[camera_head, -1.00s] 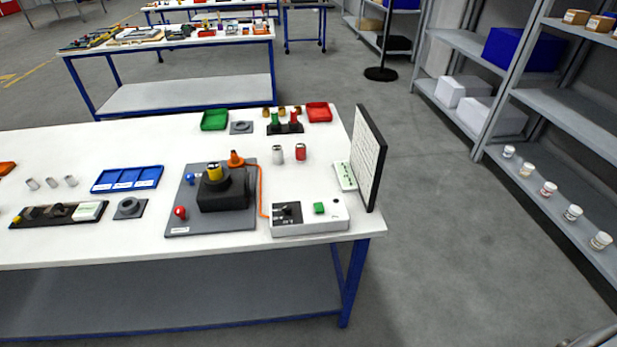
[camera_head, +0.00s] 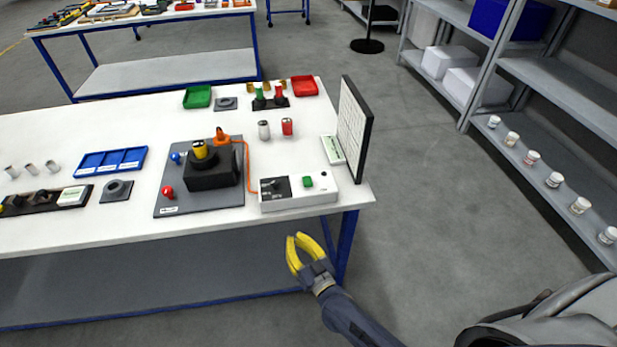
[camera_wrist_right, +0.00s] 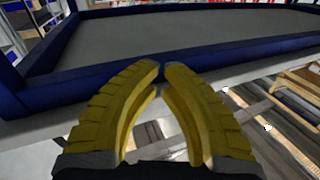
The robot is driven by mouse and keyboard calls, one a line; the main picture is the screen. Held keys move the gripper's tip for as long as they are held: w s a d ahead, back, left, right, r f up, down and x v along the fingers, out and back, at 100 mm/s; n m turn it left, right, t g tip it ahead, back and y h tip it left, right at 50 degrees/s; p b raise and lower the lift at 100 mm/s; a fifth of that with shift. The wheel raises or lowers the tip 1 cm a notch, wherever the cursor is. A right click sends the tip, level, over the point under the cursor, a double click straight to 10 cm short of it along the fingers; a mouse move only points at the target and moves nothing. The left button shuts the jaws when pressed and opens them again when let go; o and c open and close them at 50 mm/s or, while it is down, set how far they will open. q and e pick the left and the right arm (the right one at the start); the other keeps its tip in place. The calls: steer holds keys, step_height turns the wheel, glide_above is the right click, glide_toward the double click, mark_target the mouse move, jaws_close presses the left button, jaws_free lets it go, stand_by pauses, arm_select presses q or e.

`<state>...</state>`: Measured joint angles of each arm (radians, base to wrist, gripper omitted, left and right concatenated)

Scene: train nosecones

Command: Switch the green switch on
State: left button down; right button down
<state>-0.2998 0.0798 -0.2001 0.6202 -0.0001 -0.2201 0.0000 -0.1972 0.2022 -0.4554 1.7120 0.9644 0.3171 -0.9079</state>
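The box lies at the table's front right corner, with a black panel and knob (camera_head: 272,185) left of the switch. My right gripper (camera_head: 296,236) has yellow fingers and is empty. It is in front of the table's front edge, apart from the box. In the right wrist view the fingertips (camera_wrist_right: 161,67) almost meet, with only a thin gap. The switch is not seen there. My left gripper is not in view.
A grey board (camera_head: 184,207) with a black block and red and blue knobs lies left of the box. An orange cable (camera_head: 249,170) runs to the box. An upright panel (camera_head: 354,130) stands behind its right side. The table's front edge (camera_head: 220,229) is close to my right gripper.

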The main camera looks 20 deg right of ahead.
steer(key=s+d+r+m+t+h, duration=0.1)
steer(key=d+r+h, duration=0.1)
steer(key=r, duration=0.8)
steer(key=s+d+r+m+t+h, duration=0.1)
steer(key=d+r+h, duration=0.2)
steer(key=r, duration=0.7)
steer(key=shift+d+r+m+h, duration=0.15)
steer(key=shift+d+m+h, duration=0.2)
steer(key=shift+h, duration=0.55)
steer(key=shift+a, duration=0.1)
steer(key=shift+w, duration=0.15)
steer(key=r, duration=0.2)
glide_above(309, 184)
steer(key=shift+w+f, duration=0.1)
steer(key=shift+w, duration=0.15)
steer(key=shift+s+f, duration=0.1)
steer(key=shift+f, duration=0.8)
steer(key=shift+s+f, duration=0.2)
steer(key=shift+f, duration=0.85)
